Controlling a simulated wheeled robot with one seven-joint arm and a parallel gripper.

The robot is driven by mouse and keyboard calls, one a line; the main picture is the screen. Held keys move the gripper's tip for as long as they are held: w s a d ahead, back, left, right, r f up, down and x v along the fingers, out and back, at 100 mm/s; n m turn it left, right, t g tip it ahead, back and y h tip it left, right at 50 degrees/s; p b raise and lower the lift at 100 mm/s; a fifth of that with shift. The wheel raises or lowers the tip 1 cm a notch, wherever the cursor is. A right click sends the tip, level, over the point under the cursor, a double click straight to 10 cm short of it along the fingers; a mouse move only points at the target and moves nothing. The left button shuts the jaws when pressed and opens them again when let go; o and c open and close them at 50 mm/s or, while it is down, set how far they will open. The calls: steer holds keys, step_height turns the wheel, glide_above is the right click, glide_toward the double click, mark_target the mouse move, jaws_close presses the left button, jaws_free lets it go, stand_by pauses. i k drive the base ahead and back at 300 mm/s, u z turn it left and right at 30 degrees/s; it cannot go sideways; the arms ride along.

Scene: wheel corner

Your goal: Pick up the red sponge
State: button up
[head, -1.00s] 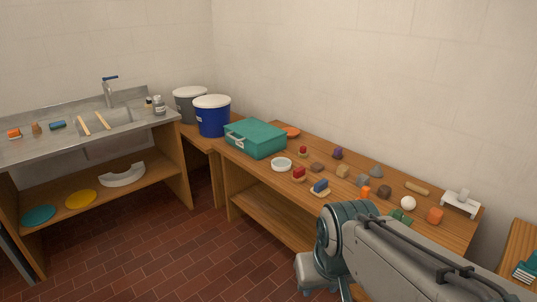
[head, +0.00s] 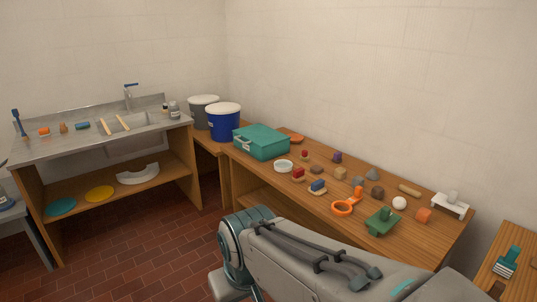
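I cannot tell for sure which thing is the red sponge. An orange-red block (head: 44,132) lies on the left part of the steel sink counter (head: 75,146). A small red block on a pale base (head: 298,174) stands on the long wooden table (head: 262,196), and an orange-red lump (head: 424,215) lies near that table's right end. My arm crosses the lower middle of the view, in front of the table. My gripper is not in view.
A teal case (head: 262,142), white bowl (head: 283,166), orange ring-handled tool (head: 344,208), green tool (head: 382,221) and several small lumps crowd the table. A blue bucket (head: 223,123) stands by the corner. The brick floor (head: 150,245) between sink and table is clear.

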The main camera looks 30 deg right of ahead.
mark_target(304, 157)
steer(key=u, duration=0.05)
steer(key=i, duration=1.45)
steer(key=z, duration=0.4)
steer(key=i, duration=1.45)
steer(key=z, duration=1.65)
steer(key=i, duration=0.9)
steer(key=z, duration=0.7)
